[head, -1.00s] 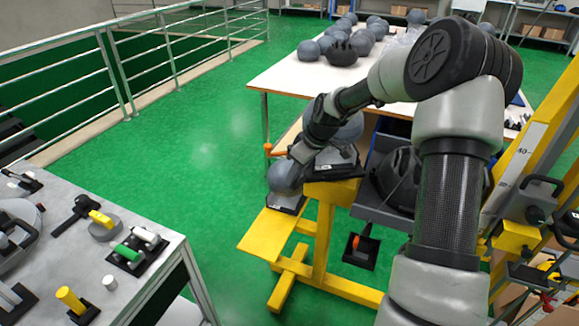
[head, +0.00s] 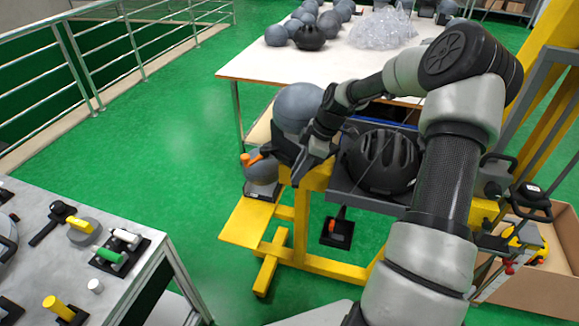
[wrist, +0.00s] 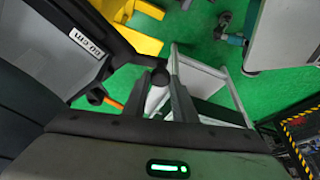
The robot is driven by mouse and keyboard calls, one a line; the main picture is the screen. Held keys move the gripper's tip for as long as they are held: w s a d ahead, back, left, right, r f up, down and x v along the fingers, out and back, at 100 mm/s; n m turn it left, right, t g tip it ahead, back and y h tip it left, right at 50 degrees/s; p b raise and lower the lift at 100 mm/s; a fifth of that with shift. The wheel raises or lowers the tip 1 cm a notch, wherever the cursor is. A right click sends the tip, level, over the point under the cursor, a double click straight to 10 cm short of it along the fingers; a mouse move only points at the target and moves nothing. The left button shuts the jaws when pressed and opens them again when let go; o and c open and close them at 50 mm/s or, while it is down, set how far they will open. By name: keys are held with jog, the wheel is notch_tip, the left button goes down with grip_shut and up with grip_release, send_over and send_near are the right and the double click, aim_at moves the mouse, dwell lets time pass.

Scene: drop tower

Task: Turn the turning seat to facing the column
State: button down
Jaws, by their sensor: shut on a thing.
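The turning seat is the dark seat at the top of the yellow post, mostly hidden by my gripper in the head view; I take the dark part with a white label in the wrist view (wrist: 85,48) to be it. A grey headform (head: 298,105) sits on it. An orange handle (head: 255,158) sticks out left of my gripper (head: 298,163). In the wrist view my gripper (wrist: 158,92) is shut with a pale, narrow piece between its fingers, beside the seat; the exact contact is partly hidden. The yellow column (head: 556,45) stands at the right.
A black helmet (head: 382,160) rests on a grey shelf right of my gripper. A cluttered bench (head: 150,262) is at lower left, a cardboard box (head: 535,283) at right. Green floor is clear at left.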

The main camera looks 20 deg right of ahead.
jog(key=shift+s+d+n+g+p, duration=0.25)
jog(key=shift+d+n+g, duration=0.15)
jog(key=shift+d+n, duration=0.9)
jog(key=shift+s+d+n+g+p, duration=0.3)
jog(key=shift+d+n, duration=0.4)
jog(key=shift+d, duration=1.1)
jog(key=shift+s+d+n+g+p, duration=0.2)
jog(key=shift+d+n+g, duration=0.3)
jog(key=shift+d+n, duration=0.8)
jog(key=shift+w+d, duration=0.1)
jog(key=shift+d, duration=0.3)
jog(key=c, duration=1.5)
grip_release()
jog(key=p+v, duration=0.1)
jog(key=v, duration=1.6)
jog(key=shift+r, duration=0.25)
